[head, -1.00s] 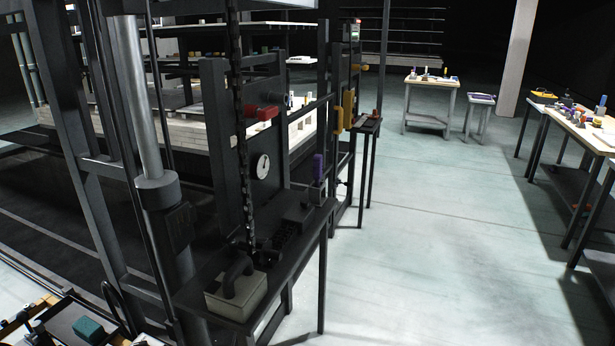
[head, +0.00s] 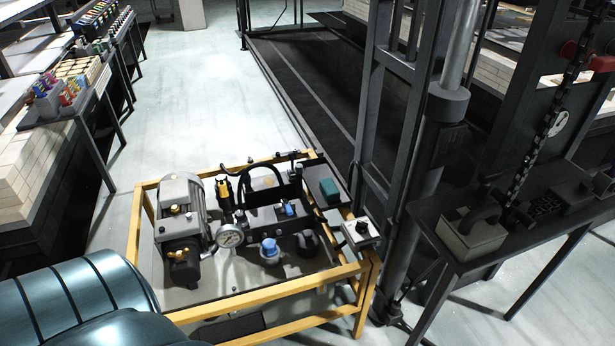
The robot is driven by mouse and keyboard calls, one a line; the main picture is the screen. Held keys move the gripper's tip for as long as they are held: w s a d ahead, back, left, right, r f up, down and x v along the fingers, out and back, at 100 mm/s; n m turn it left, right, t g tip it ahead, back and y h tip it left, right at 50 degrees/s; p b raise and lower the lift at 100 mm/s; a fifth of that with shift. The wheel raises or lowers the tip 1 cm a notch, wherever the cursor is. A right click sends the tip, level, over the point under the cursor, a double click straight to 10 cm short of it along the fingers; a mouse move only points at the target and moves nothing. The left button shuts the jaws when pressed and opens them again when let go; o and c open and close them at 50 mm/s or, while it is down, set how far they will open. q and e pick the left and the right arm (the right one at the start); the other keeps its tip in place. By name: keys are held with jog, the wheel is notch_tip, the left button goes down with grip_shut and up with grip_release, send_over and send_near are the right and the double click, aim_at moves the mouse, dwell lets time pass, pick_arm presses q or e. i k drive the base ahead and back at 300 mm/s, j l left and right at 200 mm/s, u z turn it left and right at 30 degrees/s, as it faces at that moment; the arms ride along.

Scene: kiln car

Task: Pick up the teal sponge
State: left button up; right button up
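The teal sponge (head: 329,187) is a small dark teal block. It lies on a narrow dark tray (head: 318,172) along the right side of a yellow-framed cart (head: 270,304). Its top and near side show, and nothing covers it. Neither of my grippers is in view. A large teal rounded part at the lower left looks like part of my own body.
The cart carries a motor (head: 183,208), a pressure gauge (head: 230,236) and blue-topped knobs (head: 269,246). A dark post frame (head: 440,110) and a black side table (head: 455,262) stand close on its right. Pale floor (head: 215,95) is open behind the cart.

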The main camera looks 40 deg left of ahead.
aim_at(332, 194)
jog(key=u, duration=1.1)
